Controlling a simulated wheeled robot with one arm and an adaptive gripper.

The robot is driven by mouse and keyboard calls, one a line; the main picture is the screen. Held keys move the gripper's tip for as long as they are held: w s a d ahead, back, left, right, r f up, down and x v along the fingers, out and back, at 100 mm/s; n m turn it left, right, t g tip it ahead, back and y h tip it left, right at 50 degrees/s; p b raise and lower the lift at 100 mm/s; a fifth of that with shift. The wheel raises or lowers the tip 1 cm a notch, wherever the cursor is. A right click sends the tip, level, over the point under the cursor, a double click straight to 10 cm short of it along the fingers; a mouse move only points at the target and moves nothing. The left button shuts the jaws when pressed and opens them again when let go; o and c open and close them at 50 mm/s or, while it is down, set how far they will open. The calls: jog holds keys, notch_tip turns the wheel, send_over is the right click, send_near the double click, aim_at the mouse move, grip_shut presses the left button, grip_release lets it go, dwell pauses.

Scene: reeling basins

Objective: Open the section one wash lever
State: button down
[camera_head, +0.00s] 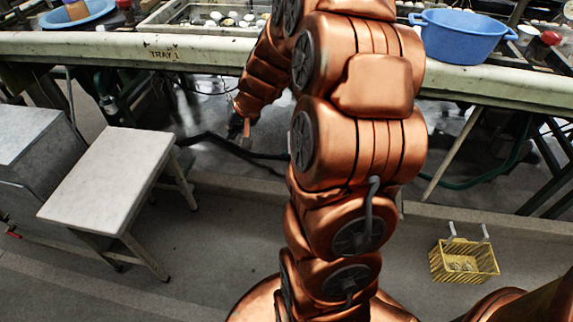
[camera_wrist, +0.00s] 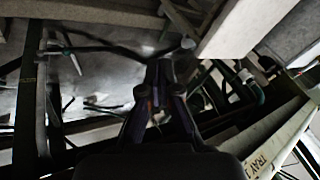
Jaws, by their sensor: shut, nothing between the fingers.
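My gripper (camera_head: 240,127) is low beneath the long pale bench edge, right of the stool, at the end of my copper arm. In the wrist view my gripper (camera_wrist: 159,75) has its dark fingers close together and shut, with nothing seen held. I cannot pick out the wash lever with certainty. A pipe with fittings (camera_head: 108,104) stands under the bench at the left, apart from my gripper. A pipe fitting (camera_wrist: 246,76) also shows right of the fingers in the wrist view; whether it carries the lever is unclear.
The bench edge (camera_head: 205,50) reads "TRAY 1". A pale-topped stool (camera_head: 110,178) stands at the left. A blue tub (camera_head: 462,36) sits on the bench, and a yellow basket (camera_head: 464,262) is at the lower right. Dark and green hoses run under the bench. Floor between stool and arm is clear.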

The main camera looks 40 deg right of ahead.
aim_at(285, 154)
jog(key=s+d+f+m+h+b, duration=0.1)
jog(key=d+f+m+h+b, duration=0.3)
jog(key=d+f+b, duration=0.6)
jog(key=d+f+m, duration=0.1)
jog(key=d+f, duration=1)
jog(key=d, duration=0.3)
jog(key=shift+f+t+b, duration=0.15)
jog(key=shift+t+b, duration=0.15)
jog(key=shift+t, duration=0.1)
jog(key=b+x, duration=0.5)
jog(key=x, duration=0.9)
jog(key=shift+s+d+b, duration=0.1)
jog(key=shift+d+b, duration=0.1)
jog(key=shift+b, duration=0.2)
jog(key=shift+a+p, duration=0.1)
jog(key=shift+p, duration=1.3)
jog(key=shift+h+p, duration=0.3)
jog(key=shift+p, duration=0.1)
